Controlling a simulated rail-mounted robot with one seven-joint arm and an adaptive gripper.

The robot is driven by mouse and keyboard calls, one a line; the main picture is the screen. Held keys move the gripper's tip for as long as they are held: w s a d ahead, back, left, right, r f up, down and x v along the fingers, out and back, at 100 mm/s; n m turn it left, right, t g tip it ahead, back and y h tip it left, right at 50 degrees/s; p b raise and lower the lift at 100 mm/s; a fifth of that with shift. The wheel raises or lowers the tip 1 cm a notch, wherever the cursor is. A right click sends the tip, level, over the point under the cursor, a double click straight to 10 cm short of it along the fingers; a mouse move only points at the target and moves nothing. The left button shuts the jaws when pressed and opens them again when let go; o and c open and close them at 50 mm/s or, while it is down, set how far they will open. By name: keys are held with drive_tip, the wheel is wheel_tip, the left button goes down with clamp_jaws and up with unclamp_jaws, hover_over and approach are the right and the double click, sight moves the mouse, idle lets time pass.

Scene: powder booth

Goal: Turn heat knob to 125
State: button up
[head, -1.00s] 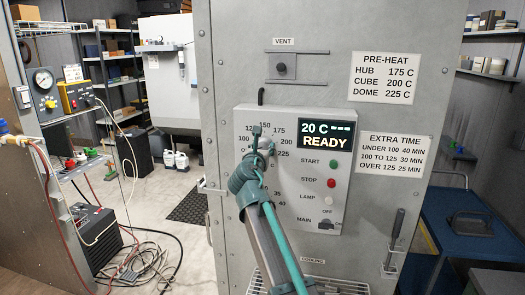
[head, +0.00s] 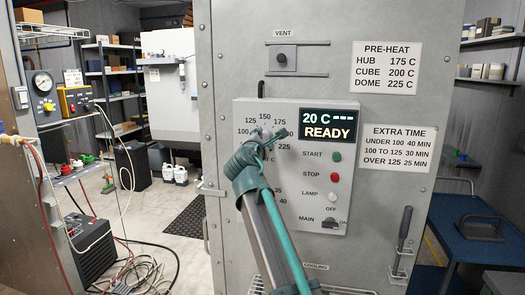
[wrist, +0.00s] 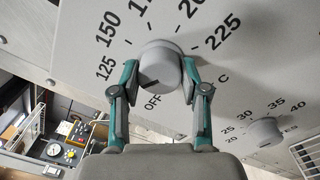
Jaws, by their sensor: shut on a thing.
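The display (head: 330,124) reads 20 C and READY.
A second, smaller knob (wrist: 264,132) with a 20 to 40 scale sits beside the heat knob in the wrist view. The green start button (head: 337,157), red stop button (head: 334,177) and main switch (head: 330,223) are right of my arm. A vent slide (head: 282,57) is above.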

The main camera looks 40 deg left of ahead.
drive_tip(key=shift+m+b, duration=2.1)
drive_tip(key=shift+m, duration=0.2)
drive_tip(key=o, duration=1.1)
drive_tip(key=shift+o, duration=0.2)
drive_tip(key=v, duration=1.2)
drive_tip(key=shift+f, duration=0.1)
